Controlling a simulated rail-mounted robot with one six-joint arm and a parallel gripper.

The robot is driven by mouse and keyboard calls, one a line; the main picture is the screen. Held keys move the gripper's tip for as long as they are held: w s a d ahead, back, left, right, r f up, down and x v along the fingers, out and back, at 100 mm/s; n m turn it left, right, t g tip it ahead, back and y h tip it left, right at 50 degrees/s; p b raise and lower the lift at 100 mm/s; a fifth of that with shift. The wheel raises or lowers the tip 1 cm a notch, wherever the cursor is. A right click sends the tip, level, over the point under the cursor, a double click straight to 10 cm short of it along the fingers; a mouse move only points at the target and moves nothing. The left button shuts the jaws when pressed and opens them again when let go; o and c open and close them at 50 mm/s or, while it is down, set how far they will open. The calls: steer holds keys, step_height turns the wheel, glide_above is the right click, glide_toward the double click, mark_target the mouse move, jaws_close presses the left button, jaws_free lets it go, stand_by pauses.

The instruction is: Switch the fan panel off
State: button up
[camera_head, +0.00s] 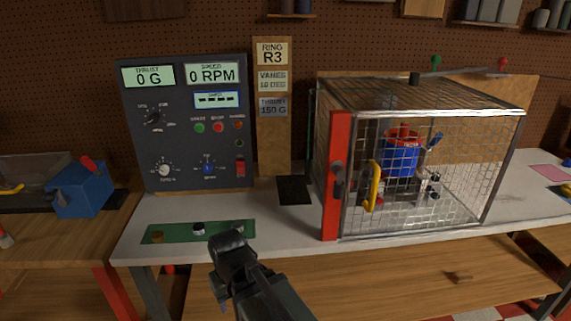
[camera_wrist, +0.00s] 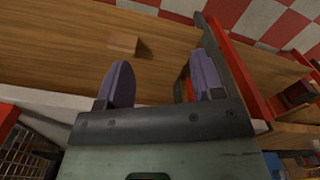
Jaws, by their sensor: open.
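The fan panel (camera_head: 180,130) is a dark upright box at the back left of the white bench in the head view. Its displays read 0 G and 0 RPM, and a third small display shows dashes. A red switch (camera_head: 240,168) sits at its lower right; its position is too small to tell. Green (camera_head: 199,128) and red (camera_head: 218,127) buttons and several knobs are on its face. My gripper (camera_wrist: 160,78) is open and empty in the wrist view, over a wooden lower surface. In the head view my arm is in front of the bench, apart from the panel.
A wire cage (camera_head: 420,150) with a red post and yellow handle stands on the right, around a blue and red rotor unit (camera_head: 401,155). A green mat (camera_head: 205,231) with small parts lies at the bench's front left. A blue box (camera_head: 82,192) stands left. A black pad (camera_head: 294,190) lies mid-bench.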

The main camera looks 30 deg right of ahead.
steer(key=shift+a, duration=0.25)
jaws_close()
stand_by(1.6)
